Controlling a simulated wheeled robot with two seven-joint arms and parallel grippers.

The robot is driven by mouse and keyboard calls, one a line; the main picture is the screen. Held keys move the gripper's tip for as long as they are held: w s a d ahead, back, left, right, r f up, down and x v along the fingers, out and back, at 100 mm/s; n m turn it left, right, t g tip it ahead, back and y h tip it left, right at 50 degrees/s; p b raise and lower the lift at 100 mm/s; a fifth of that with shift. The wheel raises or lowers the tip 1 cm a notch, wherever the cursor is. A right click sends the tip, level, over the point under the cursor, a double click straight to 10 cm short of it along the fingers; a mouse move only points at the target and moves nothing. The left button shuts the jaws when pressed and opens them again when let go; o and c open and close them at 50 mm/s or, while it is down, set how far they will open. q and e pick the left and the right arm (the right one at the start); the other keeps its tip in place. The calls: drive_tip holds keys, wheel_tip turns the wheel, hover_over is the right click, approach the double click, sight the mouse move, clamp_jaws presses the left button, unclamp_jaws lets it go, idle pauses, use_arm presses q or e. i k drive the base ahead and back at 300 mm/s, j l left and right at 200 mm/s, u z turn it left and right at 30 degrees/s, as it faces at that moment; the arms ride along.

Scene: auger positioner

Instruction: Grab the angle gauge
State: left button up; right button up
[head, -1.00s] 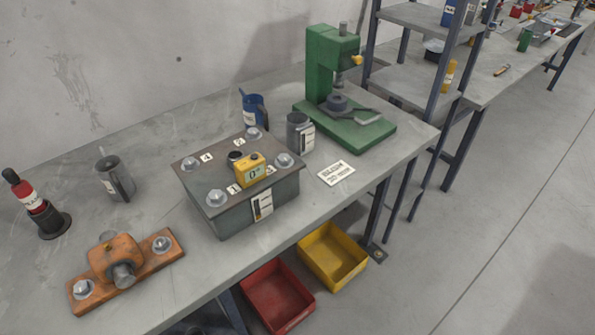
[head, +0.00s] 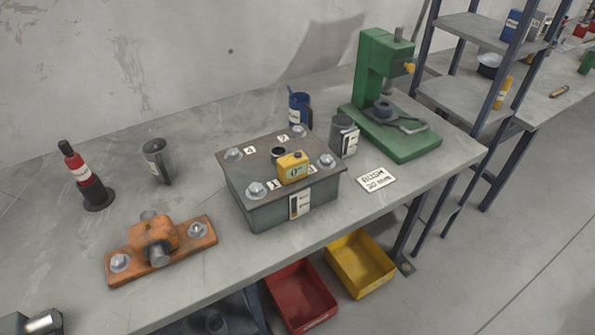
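The angle gauge (head: 293,167) is a small yellow block with a pale display reading about 0°. It sits on the top plate of a grey metal box (head: 262,215) on the workbench, between the numbered bolt heads and near the plate's front edge. Its front and top show and nothing covers it.
The box stands on a grey workbench (head: 205,285). A blue mug (head: 299,106), grey canister (head: 343,137) and green press (head: 375,65) stand behind and right.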

sight(290, 169)
drive_tip(key=l+u, duration=0.15)
drive_tip(key=u, duration=0.25)
drive_tip(key=l+u, duration=0.15)
drive_tip(key=u, duration=0.3)
drive_tip(key=l+u, duration=0.4)
drive_tip(key=l, duration=0.4)
drive_tip(key=k+l+u, duration=0.1)
drive_tip(key=l+u, duration=0.25)
drive_tip(key=l, duration=0.45)
drive_tip(key=k+l, duration=0.1)
drive_tip(key=l, duration=0.3)
drive_tip(key=k+l, duration=0.1)
drive_tip(key=l, duration=0.7)
drive_tip(key=k+l, duration=0.15)
drive_tip(key=l, duration=0.3)
drive_tip(key=u, duration=0.05)
